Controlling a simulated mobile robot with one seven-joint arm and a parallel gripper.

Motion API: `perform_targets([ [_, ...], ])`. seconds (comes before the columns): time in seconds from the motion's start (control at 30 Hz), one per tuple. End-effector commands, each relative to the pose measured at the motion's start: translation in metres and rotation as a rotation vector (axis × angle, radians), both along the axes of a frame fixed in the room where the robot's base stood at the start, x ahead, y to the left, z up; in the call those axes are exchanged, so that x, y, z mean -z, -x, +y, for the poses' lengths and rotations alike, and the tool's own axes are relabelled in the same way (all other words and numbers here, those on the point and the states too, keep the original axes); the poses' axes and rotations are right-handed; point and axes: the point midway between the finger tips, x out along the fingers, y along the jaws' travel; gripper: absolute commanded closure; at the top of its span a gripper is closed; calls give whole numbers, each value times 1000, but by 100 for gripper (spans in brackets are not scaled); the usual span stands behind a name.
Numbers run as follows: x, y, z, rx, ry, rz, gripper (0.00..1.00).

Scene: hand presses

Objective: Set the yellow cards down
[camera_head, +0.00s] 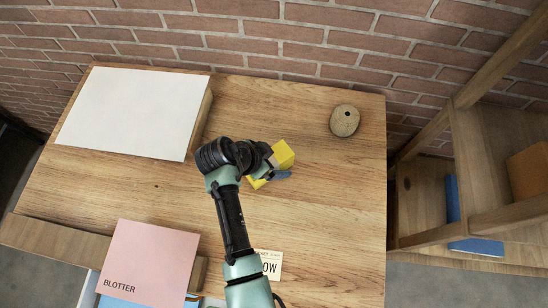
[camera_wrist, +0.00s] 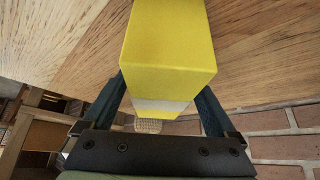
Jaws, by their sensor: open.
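The yellow cards (camera_head: 284,153) form a yellow block on the wooden table, right of the table's middle, partly hidden by my gripper. In the wrist view the yellow cards (camera_wrist: 170,55) are large and close, with a paler band at the end nearer the gripper. My gripper (camera_head: 270,171) is open. In the wrist view its two dark fingers stand one on each side of the block, and I cannot tell whether either touches it. The contact between block and table is not clear.
A white board (camera_head: 135,108) lies at the table's back left. A round wooden piece with a dark hole (camera_head: 344,121) stands at the back right. A pink blotter (camera_head: 150,258) and a printed card (camera_head: 271,263) lie in front. A wooden shelf (camera_head: 430,200) stands right. The table's right front is bare.

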Motion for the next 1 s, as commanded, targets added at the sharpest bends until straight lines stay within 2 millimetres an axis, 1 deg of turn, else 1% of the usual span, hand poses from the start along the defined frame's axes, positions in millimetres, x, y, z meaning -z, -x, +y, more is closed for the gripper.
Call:
perform_targets([
  [0.17,-6,0,1,-1,0,-1,8],
  [0.27,-15,3,7,-2,0,-4,8],
  [0.37,-30,9,15,-2,-1,-3,8],
  [0.6,-74,24,39,-3,-1,-5,8],
  [0.7,-88,29,46,-3,0,-3,8],
  [0.83,-99,34,52,-1,0,-2,8],
  [1.0,-104,36,54,0,0,0,8],
])
